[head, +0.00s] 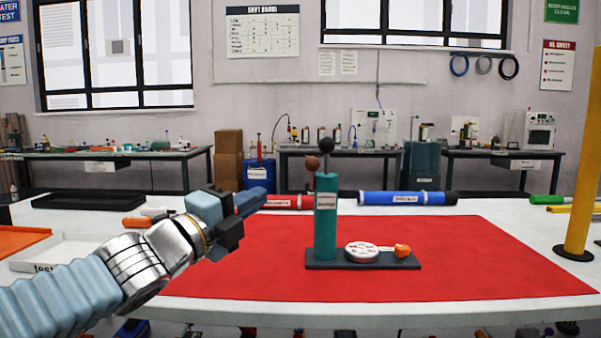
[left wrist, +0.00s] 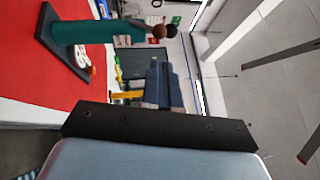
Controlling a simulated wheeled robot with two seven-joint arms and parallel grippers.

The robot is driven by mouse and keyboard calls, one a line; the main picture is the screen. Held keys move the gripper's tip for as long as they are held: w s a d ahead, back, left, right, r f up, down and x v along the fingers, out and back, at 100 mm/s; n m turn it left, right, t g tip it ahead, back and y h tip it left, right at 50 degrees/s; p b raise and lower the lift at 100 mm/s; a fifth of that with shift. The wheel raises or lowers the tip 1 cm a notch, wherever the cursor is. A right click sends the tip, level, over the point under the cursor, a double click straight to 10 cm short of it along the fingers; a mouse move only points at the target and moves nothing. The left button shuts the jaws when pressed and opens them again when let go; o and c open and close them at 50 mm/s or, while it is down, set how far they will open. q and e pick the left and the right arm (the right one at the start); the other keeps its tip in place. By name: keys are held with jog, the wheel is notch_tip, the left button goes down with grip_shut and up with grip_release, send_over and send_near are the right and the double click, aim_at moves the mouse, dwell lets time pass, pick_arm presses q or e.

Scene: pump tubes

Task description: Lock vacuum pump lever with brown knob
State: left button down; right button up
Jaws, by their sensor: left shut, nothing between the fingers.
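The teal vacuum pump (head: 326,225) stands upright on a dark base plate (head: 325,265) on the red mat. A brown knob (head: 312,163) sits at its upper left, and a black knob (head: 326,145) tops it. The brown knob (left wrist: 159,31) and the black knob (left wrist: 172,31) also show in the left wrist view, close together, with the pump lying sideways in the picture. The lever itself is too small to make out clearly. My left gripper (head: 256,198) is shut and empty, left of the pump, apart from it and lower than the brown knob. My right gripper is out of view.
A round white gauge (head: 362,252) and an orange part (head: 402,250) sit on the base plate. A red tube (head: 288,202) and a blue tube (head: 405,198) lie behind the pump. A yellow post (head: 581,185) stands at right. The red mat (head: 480,265) is clear right of the pump.

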aim_at(309, 167)
pick_arm(q)
jog(key=x, duration=1.3)
jog(key=shift+w+d+p, duration=0.1)
jog(key=shift+w+p, duration=0.05)
jog(key=shift+p, duration=0.15)
jog(key=shift+d, duration=0.1)
